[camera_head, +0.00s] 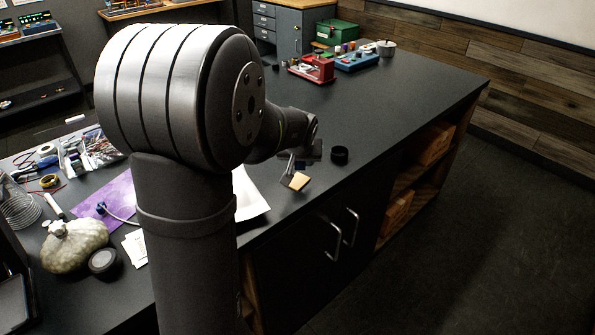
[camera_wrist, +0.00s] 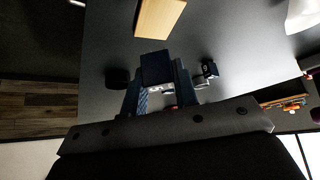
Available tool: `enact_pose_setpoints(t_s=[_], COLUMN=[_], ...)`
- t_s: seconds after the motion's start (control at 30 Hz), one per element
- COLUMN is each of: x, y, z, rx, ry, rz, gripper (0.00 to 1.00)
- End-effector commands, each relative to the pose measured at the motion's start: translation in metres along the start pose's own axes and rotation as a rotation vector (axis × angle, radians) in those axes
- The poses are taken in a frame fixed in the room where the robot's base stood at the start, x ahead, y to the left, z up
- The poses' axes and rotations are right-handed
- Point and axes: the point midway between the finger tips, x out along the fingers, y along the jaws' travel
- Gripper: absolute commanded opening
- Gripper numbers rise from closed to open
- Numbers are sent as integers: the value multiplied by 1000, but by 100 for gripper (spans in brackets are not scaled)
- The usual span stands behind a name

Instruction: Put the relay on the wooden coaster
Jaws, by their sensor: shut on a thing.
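My gripper (camera_wrist: 158,88) is shut on a dark blue block (camera_wrist: 156,67), which I take to be the relay, held between the two fingertips. The wooden coaster (camera_wrist: 160,17) is a pale, flat square beyond the relay at the top of the wrist view. A gap of dark counter shows between them in that picture. In the head view the coaster (camera_head: 297,181) lies near the counter's front edge. My gripper (camera_head: 309,152) is close to it there, partly hidden by my arm. I cannot tell how high the relay is held.
A black round piece (camera_head: 340,155) stands right of the gripper. A small dark part (camera_wrist: 209,70) lies on the other side in the wrist view. A red device (camera_head: 312,69) and a green box (camera_head: 337,33) stand farther back. The counter's right part is clear.

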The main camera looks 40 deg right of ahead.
Motion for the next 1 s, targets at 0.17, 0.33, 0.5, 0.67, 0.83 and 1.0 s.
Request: enact_pose_setpoints(t_s=[0.17,0.33,0.5,0.67,0.83,1.0], x=[10,27,42,42,44,44], y=[-8,-8,-8,-8,-8,-8], z=[-1,11,20,20,22,21], rx=[0,1,1,1,1,1], ry=[0,-2,0,1,0,1], rz=[0,0,0,0,0,0], gripper=[5,5,5,5,5,48])
